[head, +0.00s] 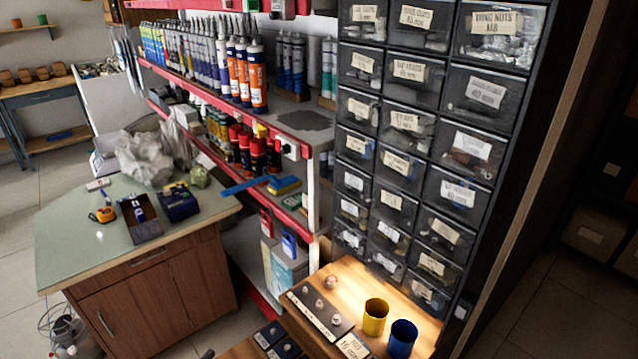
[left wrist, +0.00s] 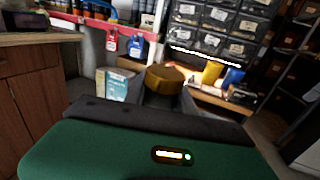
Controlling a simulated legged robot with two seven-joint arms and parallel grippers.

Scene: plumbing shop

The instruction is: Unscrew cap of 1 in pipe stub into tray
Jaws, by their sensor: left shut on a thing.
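My left gripper (left wrist: 163,98) shows in the left wrist view, shut on a brass-coloured, flat-sided piece (left wrist: 165,77) that looks like a cap. Most of that piece's lower part is hidden by the dark jaws, and I cannot see whether it is on a pipe stub. In the head view, a dark board (head: 309,318) with several small metal fittings lies on the lit wooden bench (head: 352,275). I cannot tell which is the 1 in stub. Dark trays (head: 270,335) sit at the bench's front left. Neither gripper can be made out in the head view.
A yellow cup (head: 375,317) and a blue cup (head: 402,338) stand on the bench right of the board. A tall drawer cabinet (head: 415,135) rises behind. Shelves with a red edge (head: 225,178) and a green-topped counter (head: 80,238) are to the left.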

